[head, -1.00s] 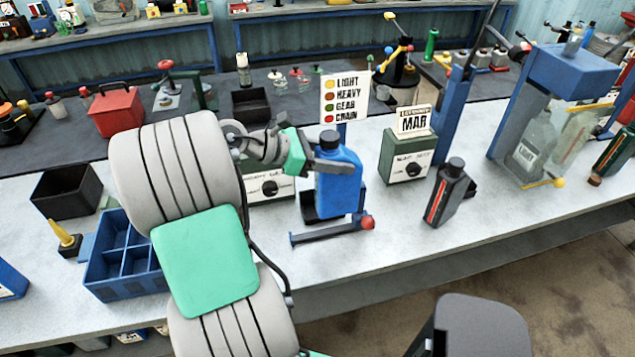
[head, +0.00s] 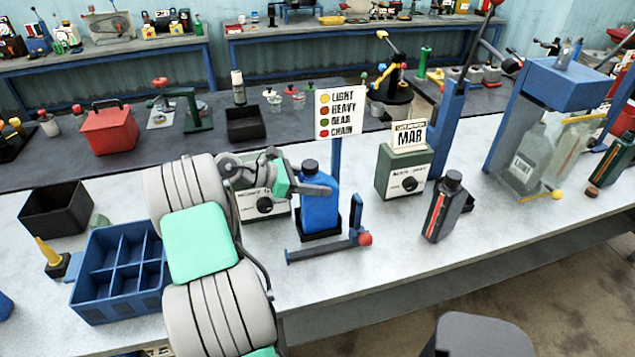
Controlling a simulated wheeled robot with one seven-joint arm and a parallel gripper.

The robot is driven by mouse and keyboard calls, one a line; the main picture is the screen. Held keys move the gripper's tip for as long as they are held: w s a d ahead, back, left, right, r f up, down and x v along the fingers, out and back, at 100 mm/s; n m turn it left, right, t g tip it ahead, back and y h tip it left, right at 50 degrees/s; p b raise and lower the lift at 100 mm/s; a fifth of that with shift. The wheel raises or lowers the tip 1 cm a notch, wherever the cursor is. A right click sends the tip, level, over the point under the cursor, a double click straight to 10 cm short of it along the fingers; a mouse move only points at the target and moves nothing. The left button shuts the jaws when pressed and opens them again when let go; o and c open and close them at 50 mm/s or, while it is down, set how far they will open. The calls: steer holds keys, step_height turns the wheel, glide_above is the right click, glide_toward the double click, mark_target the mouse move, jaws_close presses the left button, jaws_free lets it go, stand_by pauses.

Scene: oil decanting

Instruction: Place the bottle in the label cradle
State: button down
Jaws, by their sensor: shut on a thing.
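The blue bottle (head: 319,208) with a black cap stands upright in the head view. My gripper (head: 308,187) is shut on its upper part, just below the cap, coming from the left. The bottle's lower end is at a low black cradle (head: 320,236), whose rim shows around its base. I cannot tell whether the bottle rests fully on the cradle's floor. A blue bar frame with an upright post and red knob (head: 365,239) is in front and to the right of the cradle.
A dial box (head: 262,206) is close behind my gripper. A green label box (head: 404,172) and a dark bottle (head: 443,207) stand to the right. A blue divided crate (head: 120,307) is at left. The bench front below the bar frame is clear.

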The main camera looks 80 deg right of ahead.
steer(key=shift+r, duration=0.1)
steer(key=c, duration=0.6)
jaws_free()
steer(key=shift+f, duration=0.25)
